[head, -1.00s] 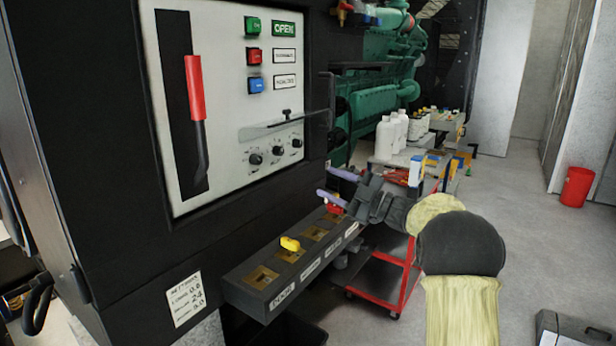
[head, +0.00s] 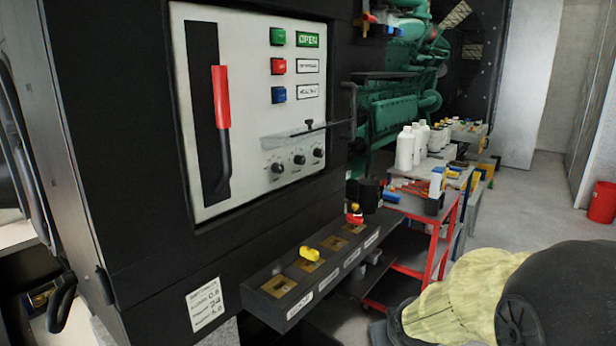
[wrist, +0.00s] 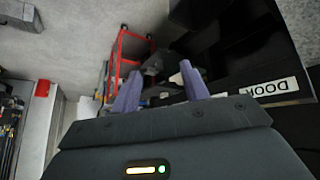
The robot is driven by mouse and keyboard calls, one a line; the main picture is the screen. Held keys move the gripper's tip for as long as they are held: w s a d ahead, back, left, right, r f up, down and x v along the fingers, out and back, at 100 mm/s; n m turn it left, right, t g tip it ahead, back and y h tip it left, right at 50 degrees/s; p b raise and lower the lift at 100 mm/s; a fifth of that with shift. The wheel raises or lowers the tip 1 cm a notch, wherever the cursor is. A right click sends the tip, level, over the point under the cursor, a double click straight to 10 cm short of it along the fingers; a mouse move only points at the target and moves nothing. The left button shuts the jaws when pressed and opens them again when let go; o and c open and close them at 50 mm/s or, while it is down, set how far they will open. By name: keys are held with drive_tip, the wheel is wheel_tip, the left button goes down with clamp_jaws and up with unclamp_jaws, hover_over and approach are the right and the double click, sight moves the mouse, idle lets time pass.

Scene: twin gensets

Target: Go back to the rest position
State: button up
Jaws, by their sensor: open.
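My gripper shows in the wrist view (wrist: 160,92) with its two purple fingers spread apart and nothing between them. In the head view only my yellow and black arm links show at the lower right; the fingers are out of that picture. The black control cabinet (head: 130,200) stands at the left, with a red-handled lever (head: 222,100) on its white panel. A ledge (head: 262,305) with several brass sockets juts out below; a yellow key-like piece (head: 310,254) and a red one (head: 354,218) sit on it.
A green engine (head: 395,110) is at the back. A red bin (head: 602,202) stands at the far right. The grey floor (head: 545,215) between cart and bin looks clear.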

drive_tip(key=s+a+f+m+g, duration=0.15)
drive_tip(key=s+f+g, duration=0.25)
drive_tip(key=s, duration=0.8)
drive_tip(key=w+p+v, duration=0.2)
drive_tip(key=p+v, duration=0.9)
drive_tip(key=p, duration=0.1)
drive_tip(key=shift+r+g, duration=0.3)
drive_tip(key=shift+r, duration=0.35)
drive_tip(key=shift+c, duration=0.5)
